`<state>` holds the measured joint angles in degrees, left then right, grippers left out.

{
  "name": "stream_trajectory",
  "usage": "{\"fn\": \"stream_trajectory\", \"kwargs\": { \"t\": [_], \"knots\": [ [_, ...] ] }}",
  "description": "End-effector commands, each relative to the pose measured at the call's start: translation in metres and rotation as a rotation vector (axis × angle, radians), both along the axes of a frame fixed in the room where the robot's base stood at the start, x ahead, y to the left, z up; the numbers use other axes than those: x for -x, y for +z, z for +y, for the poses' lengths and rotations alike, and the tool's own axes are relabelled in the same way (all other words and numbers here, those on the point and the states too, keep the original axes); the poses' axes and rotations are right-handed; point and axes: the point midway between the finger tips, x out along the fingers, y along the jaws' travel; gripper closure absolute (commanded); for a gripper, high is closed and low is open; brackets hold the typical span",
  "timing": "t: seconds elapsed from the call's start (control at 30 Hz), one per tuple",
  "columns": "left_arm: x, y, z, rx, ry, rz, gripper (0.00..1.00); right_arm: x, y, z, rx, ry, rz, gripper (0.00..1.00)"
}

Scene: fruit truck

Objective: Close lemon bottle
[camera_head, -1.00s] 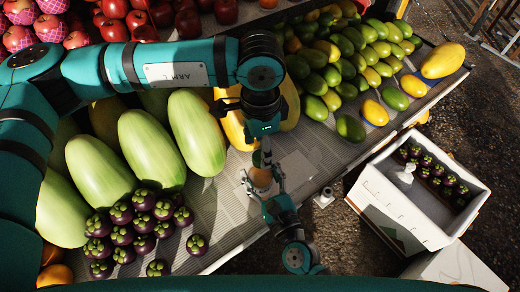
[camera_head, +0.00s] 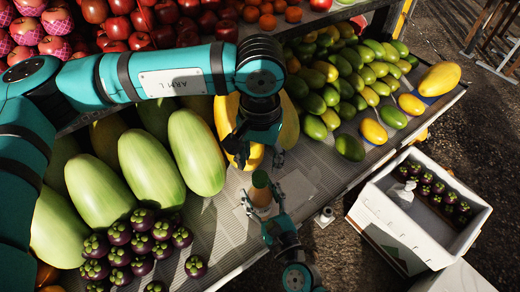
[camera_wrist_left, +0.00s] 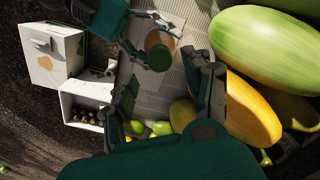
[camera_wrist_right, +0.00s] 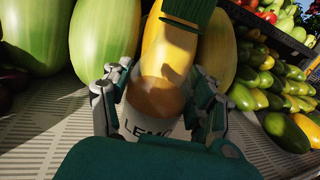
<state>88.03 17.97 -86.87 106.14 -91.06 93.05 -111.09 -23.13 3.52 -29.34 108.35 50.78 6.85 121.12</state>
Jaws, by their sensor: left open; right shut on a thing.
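The lemon bottle (camera_head: 261,197) stands on the grey stall surface with a dark green cap (camera_head: 260,179) at its top. In the right wrist view the bottle (camera_wrist_right: 152,105) shows a partly covered label, and the ribbed green cap (camera_wrist_right: 188,12) is cut by the upper edge. I cannot tell whether the cap is tight. My right gripper (camera_head: 262,207) is shut around the bottle body, one finger on each side. My left gripper (camera_head: 260,158) is open and empty above and behind the cap, apart from it; it also shows in the left wrist view (camera_wrist_left: 166,88).
Large green melons (camera_head: 150,165) and purple mangosteens (camera_head: 130,245) lie left of the bottle. Mangoes (camera_head: 335,80) fill the back right. A white crate (camera_head: 380,215) holding more mangosteens stands right of the stall. The surface just right of the bottle is clear.

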Motion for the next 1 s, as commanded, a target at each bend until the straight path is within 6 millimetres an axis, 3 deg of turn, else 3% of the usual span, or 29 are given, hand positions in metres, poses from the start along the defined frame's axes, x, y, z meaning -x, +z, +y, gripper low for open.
{"fn": "stream_trajectory", "kwargs": {
  "t": [0.7, 1.0],
  "knots": [
    [0.0, 0.016, 0.0, -0.002, 1.785, -0.005, 0.48, 0.0, -0.001, 0.0, -0.001, 0.001, 0.003, 1.0],
    [0.0, 0.021, -0.001, -0.002, 2.37, -0.004, 0.48, 0.0, -0.001, 0.0, -0.001, 0.001, 0.003, 1.0]
  ]
}}
